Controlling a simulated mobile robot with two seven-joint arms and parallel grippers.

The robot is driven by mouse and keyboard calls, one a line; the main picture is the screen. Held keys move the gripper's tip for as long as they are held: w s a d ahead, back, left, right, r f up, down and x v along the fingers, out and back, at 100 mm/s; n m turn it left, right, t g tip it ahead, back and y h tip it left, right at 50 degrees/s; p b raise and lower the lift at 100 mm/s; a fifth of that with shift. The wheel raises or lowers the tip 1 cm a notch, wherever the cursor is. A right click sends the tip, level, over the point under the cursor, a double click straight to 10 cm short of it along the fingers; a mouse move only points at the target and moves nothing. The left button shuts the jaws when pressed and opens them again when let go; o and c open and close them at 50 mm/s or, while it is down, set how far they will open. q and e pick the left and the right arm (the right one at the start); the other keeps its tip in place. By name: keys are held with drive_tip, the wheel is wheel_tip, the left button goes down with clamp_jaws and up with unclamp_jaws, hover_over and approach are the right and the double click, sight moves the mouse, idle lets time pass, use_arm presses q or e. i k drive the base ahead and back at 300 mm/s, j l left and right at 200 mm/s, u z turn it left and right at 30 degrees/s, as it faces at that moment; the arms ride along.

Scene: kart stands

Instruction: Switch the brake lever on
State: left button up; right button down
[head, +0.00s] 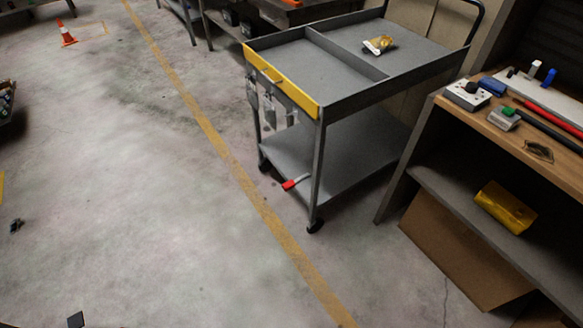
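The brake lever (291,184) is a short lever with a red tip and a pale grey shank, low on the near side of a grey metal cart (318,158). It sticks out at the edge of the cart's lower shelf, near a front leg. It is too small here to tell its exact setting. No gripper can be made out, and nothing touches the lever.
The cart has a yellow front edge (283,84) and wheels on the floor. A wooden-topped bench (520,140) with tools stands close on the right. The floor left of the cart is mostly clear.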

sight(290, 183)
drive_tip(key=i+j, duration=0.1)
drive_tip(key=i, duration=0.55)
drive_tip(key=i+j+z, duration=0.1)
drive_tip(key=i, duration=0.55)
